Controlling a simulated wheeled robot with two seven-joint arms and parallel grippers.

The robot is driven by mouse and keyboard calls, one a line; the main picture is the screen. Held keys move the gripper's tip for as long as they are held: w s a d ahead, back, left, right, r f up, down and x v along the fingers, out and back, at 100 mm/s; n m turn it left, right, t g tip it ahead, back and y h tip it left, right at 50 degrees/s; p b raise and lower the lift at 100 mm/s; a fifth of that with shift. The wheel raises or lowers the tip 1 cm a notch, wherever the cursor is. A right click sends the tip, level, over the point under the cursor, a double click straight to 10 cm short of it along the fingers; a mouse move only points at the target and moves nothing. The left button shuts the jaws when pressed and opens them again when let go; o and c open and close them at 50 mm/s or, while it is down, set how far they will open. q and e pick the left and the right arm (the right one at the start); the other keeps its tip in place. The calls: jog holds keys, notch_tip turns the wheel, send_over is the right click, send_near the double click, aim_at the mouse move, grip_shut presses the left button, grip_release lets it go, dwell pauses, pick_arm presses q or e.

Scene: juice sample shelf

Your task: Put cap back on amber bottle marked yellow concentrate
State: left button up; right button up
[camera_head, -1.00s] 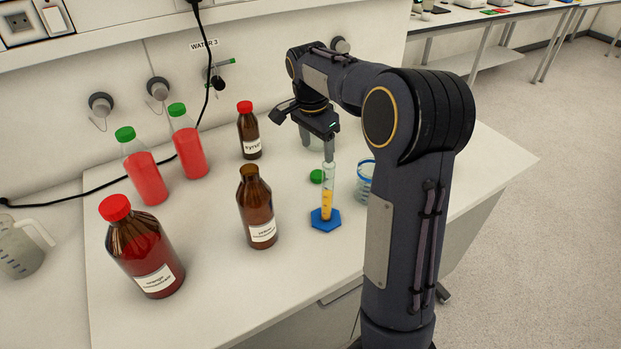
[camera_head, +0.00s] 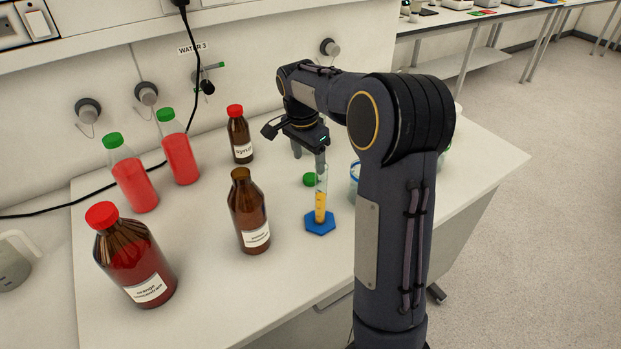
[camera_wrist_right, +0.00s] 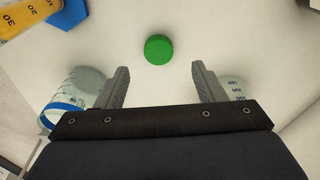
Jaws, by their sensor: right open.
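The amber bottle (camera_head: 249,212) stands upright and uncapped in the middle of the bench. Its white label is too small to read surely. A green cap (camera_head: 309,179) lies on the bench behind the measuring cylinder. It also shows in the right wrist view (camera_wrist_right: 158,49), ahead of the fingertips and near the middle between them. My right gripper (camera_head: 308,157) is open and empty, pointing down above the bench near the cap, and its fingers (camera_wrist_right: 160,74) are apart from it. My left gripper is not in view.
A measuring cylinder (camera_head: 320,205) with yellow liquid and a blue foot stands close in front of the cap. A blue-rimmed beaker (camera_wrist_right: 62,112) is beside the gripper. A large red-capped bottle (camera_head: 133,257), a small red-capped bottle (camera_head: 240,138) and two green-capped red bottles (camera_head: 178,150) stand left.

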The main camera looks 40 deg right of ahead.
aim_at(310, 177)
jog(key=shift+d+f, duration=0.2)
jog(key=shift+f, duration=2.4)
jog(key=shift+c, duration=0.3)
jog(key=c, duration=1)
